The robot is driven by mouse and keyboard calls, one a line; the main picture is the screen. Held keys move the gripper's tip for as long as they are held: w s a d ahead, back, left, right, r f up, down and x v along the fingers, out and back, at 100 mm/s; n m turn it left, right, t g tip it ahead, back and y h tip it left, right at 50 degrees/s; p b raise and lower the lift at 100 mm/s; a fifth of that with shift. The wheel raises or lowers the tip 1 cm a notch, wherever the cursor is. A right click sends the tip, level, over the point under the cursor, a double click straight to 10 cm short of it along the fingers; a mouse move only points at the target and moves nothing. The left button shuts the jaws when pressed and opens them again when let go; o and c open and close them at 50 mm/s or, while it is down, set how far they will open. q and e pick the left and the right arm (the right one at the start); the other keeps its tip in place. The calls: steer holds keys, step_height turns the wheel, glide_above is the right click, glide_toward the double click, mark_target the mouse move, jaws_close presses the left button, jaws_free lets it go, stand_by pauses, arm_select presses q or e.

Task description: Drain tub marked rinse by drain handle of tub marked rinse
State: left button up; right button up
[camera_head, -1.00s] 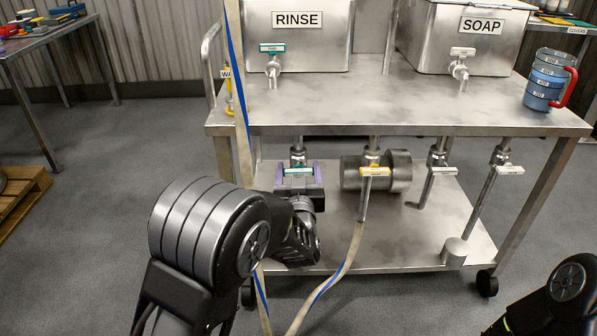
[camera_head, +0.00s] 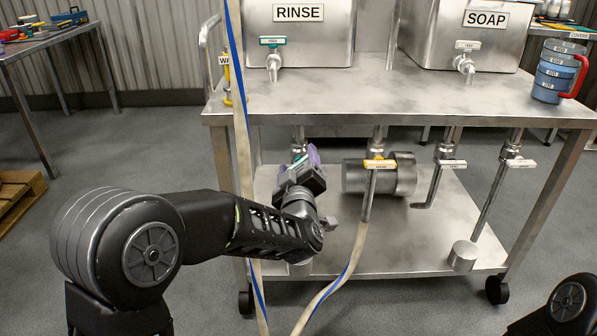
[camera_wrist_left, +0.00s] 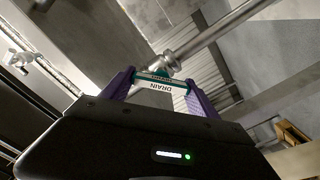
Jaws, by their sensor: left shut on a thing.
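The metal tub marked RINSE (camera_head: 330,42) stands on the cart at the upper left, with a teal-tagged tap (camera_head: 273,58) on its front. Its drain handle (camera_head: 294,168), with a teal and white tag, is under the cart top on a vertical pipe. My left gripper (camera_head: 300,164) has its purple fingers shut on this handle, and both are tilted. In the left wrist view the handle (camera_wrist_left: 156,86), tagged DRAIN, sits between the purple fingers. Whether water flows is not visible. Of my right arm only a part shows at the lower right; its gripper is out of view.
The SOAP tub (camera_head: 462,45) and a blue measuring jug (camera_head: 553,75) stand on the cart (camera_head: 385,98). A yellow-handled valve (camera_head: 380,164) with a hose, a grey cylinder (camera_head: 404,174) and other drain pipes are right of my left gripper. A hose strap hangs in front of the cart.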

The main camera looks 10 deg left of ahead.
arm_select(q)
steer(key=shift+f+n, duration=0.1)
steer(key=shift+n, duration=0.3)
steer(key=o, duration=1.4)
steer(key=shift+c, duration=0.2)
steer(key=p+v, duration=0.1)
steer(key=v, duration=0.6)
steer(key=shift+s+p, duration=0.35)
steer(key=shift+s, duration=0.05)
steer(key=shift+d, duration=0.1)
